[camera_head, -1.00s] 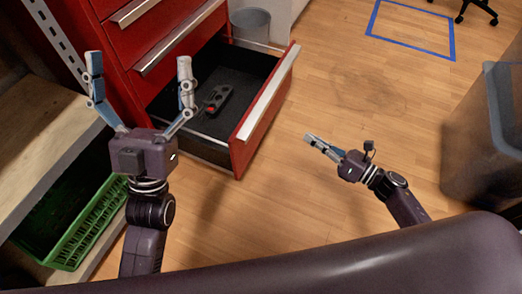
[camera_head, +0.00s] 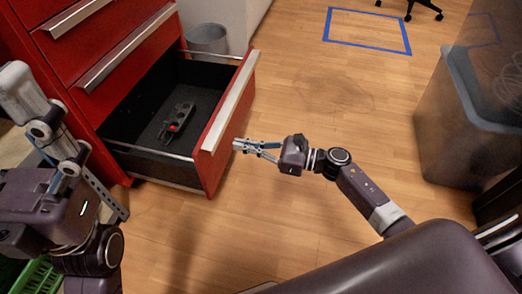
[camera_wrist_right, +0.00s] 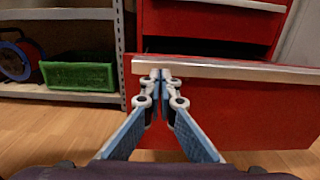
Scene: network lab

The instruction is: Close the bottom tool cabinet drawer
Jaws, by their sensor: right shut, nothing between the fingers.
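The bottom drawer (camera_head: 225,125) of the red tool cabinet (camera_head: 85,60) is pulled well out, its black inside showing. It has a long metal handle along its top edge and holds a dark device (camera_head: 177,122) with a red spot. My right gripper (camera_head: 238,146) is shut and empty, its tips at or close to the drawer's front face. In the right wrist view the drawer front (camera_wrist_right: 235,110) is straight ahead, the fingertips (camera_wrist_right: 160,76) just under its handle; contact is unclear.
A grey bin (camera_head: 207,39) stands behind the drawer. A large translucent grey container (camera_head: 465,120) is at the right. Shelving with a green crate (camera_wrist_right: 78,76) is left of the cabinet. The wooden floor before the drawer is clear.

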